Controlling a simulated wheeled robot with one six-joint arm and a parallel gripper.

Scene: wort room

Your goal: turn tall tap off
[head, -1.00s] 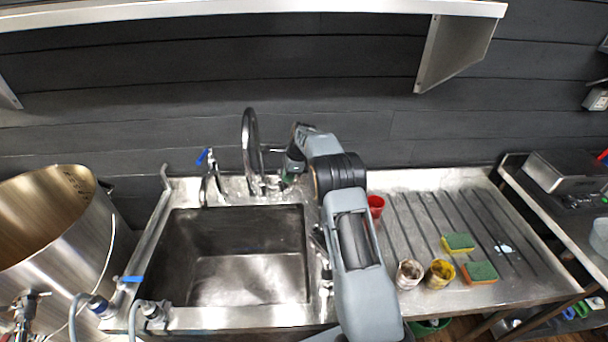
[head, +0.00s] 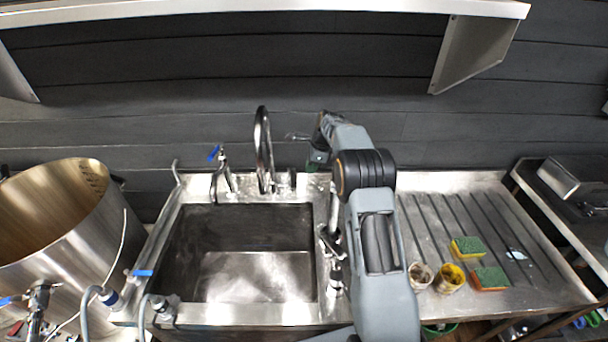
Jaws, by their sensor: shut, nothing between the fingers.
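The tall tap (head: 263,150) is a curved steel spout rising from the back rim of the sink (head: 245,250). Its base is on the rim, with a short upright metal part just right of it. My gripper (head: 293,136) is shut and empty, to the right of the tall tap's spout and above the base in the picture. It appears apart from the tap. No clear stream of water shows under the spout. The exact handle position is too small to tell.
A shorter tap with a blue lever (head: 215,153) stands left of the tall tap. A large steel pot (head: 75,225) is at left. Two sponges (head: 467,247) and two dirty cups (head: 450,278) are on the drainboard (head: 520,275). A shelf (head: 250,10) hangs above.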

